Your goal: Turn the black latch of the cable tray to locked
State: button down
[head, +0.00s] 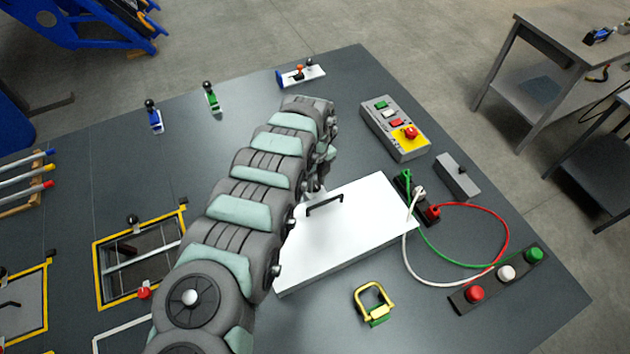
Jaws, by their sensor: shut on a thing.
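The white flat cover (350,225), which I take to be the cable tray, lies in the middle of the table, with a black bar handle (325,204) on top. My gripper (318,190) points down at the cover's back left edge, just behind the handle. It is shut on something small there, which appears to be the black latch. My fingers and arm hide most of that spot, so the latch's shape and angle cannot be made out.
Right of the cover are a socket block with red, green and white cables (432,212), a grey button box (396,128) and a row of buttons (505,272). A yellow handle (374,302) stands in front. A yellow-framed opening (97,275) is at left.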

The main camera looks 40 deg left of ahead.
aim_at(315, 184)
dwell(0.5)
jog(key=c, duration=1)
grip_release()
jog(key=shift+c, duration=0.2)
notch_tip(315, 184, up, 11)
jog(key=shift+f, duration=0.1)
